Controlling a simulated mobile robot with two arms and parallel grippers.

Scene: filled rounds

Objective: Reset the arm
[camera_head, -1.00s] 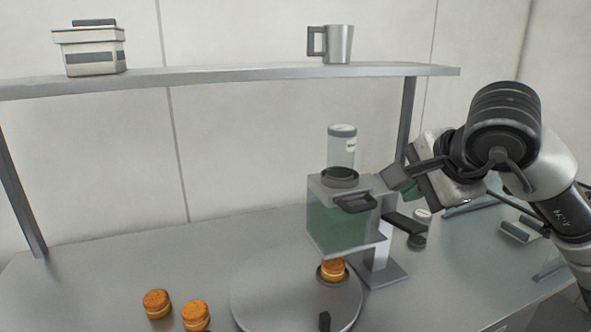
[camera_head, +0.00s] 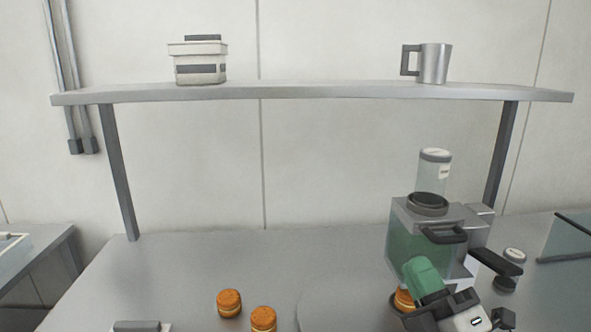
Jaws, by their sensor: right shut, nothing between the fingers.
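My right gripper (camera_head: 420,272) is at the lower right, with green fingers pointing up and to the left. It is shut and empty. It shows in front of the lower part of a dispensing machine (camera_head: 463,222) with a green-tinted clear tank and a clear jar on top. An orange-brown round (camera_head: 403,299) under the machine is partly hidden by my gripper. My left gripper is not in view.
Two filled rounds (camera_head: 229,303) (camera_head: 263,319) stand on the grey table (camera_head: 190,265), left of a pale round plate (camera_head: 335,305). A shelf (camera_head: 320,91) above holds a white box (camera_head: 200,66) and a metal mug (camera_head: 434,64).

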